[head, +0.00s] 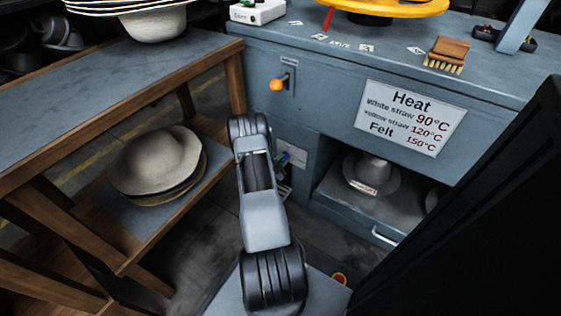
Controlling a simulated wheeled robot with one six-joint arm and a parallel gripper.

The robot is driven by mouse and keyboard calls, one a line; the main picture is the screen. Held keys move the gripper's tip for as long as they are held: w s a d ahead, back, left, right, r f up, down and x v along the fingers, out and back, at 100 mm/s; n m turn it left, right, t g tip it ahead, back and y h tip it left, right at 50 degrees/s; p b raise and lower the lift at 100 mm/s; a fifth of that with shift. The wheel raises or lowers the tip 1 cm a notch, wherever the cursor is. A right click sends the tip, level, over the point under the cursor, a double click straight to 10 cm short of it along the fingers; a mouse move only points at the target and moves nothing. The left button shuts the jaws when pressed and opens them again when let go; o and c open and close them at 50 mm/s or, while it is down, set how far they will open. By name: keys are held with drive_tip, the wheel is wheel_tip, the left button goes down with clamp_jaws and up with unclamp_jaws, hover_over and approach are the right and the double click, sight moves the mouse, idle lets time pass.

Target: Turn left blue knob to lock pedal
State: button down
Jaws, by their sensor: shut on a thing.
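My arm rises from the bottom centre and hides much of the grey-blue cabinet front behind it. The dark end that I take for my gripper (284,183) shows only as a narrow part to the right of the arm, low at the cabinet. It is shut on a small blue piece (281,158), which I take for the left blue knob, under a white label plate (293,152). A bit of green shows beside it. The fingertips and the knob's angle are mostly hidden. The pedal cannot be made out.
An orange-tipped lever (277,85) sticks out of the cabinet above. A wooden shelf (120,82) with hats (158,160) stands close on the left. A grey hat (372,172) sits in the cabinet's open bay. A large black panel (470,220) blocks the right.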

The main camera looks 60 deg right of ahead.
drive_tip(key=shift+d+m+b, duration=0.25)
drive_tip(key=shift+m+b, duration=0.45)
drive_tip(key=shift+m, duration=0.5)
drive_tip(key=m, duration=0.2)
drive_tip(key=shift+r+m, duration=0.15)
drive_tip(key=shift+m, duration=0.25)
drive_tip(key=m, duration=0.4)
drive_tip(key=shift+m, duration=0.4)
